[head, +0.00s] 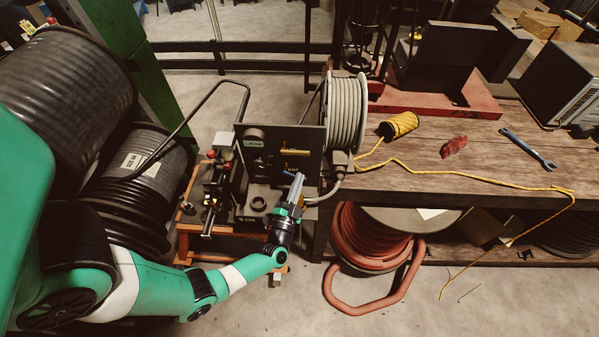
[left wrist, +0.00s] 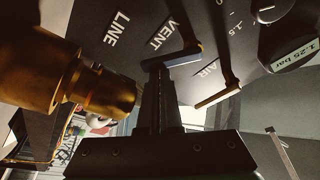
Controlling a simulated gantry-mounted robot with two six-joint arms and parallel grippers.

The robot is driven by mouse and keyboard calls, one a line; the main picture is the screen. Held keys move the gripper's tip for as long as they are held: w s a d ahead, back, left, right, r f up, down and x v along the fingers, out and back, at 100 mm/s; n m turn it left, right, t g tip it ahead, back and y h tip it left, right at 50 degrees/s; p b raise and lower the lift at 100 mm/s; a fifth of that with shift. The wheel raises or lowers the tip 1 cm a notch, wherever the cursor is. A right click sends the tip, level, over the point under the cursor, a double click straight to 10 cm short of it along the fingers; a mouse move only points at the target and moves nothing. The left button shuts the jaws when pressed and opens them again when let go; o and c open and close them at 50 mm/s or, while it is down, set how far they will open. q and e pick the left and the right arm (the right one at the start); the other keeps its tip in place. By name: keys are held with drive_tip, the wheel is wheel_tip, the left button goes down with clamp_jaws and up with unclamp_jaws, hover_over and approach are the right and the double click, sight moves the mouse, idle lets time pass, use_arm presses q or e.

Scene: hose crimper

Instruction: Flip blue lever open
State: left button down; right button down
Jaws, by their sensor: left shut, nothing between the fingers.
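The dark control panel (head: 262,140) stands on the crimper bench, left of the wooden table. My left gripper (head: 298,180) is in front of its lower right part, with the fingers shut and nothing between them. In the left wrist view the fingertips (left wrist: 158,68) are right at a blue-grey lever (left wrist: 181,60) beside the VENT label; whether they touch it I cannot tell. A yellow-edged lever (left wrist: 218,96) by the AIR label is to the right, apart from the fingers. In the head view the gripper mostly hides the blue lever. My right gripper is not in view.
A brass fitting (left wrist: 95,85) is close left of the fingers in the wrist view. A grey hose reel (head: 346,112) stands right of the panel. Large black hose reels (head: 135,175) are at left. A bent black bar (head: 215,95) rises left of the panel.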

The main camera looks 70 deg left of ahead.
use_arm(q)
drive_tip(key=shift+s+a+f+m+h+p, duration=0.15)
drive_tip(key=shift+m+h+p, duration=0.25)
drive_tip(key=shift+m, duration=0.5)
drive_tip(key=shift+d+f+m+h+p, duration=0.1)
drive_tip(key=shift+f+m+h+p, duration=0.1)
drive_tip(key=shift+m+p, duration=0.55)
drive_tip(key=shift+s+a+f+m+h+p, duration=0.15)
drive_tip(key=shift+m+h+p, duration=0.2)
drive_tip(key=shift+m, duration=0.7)
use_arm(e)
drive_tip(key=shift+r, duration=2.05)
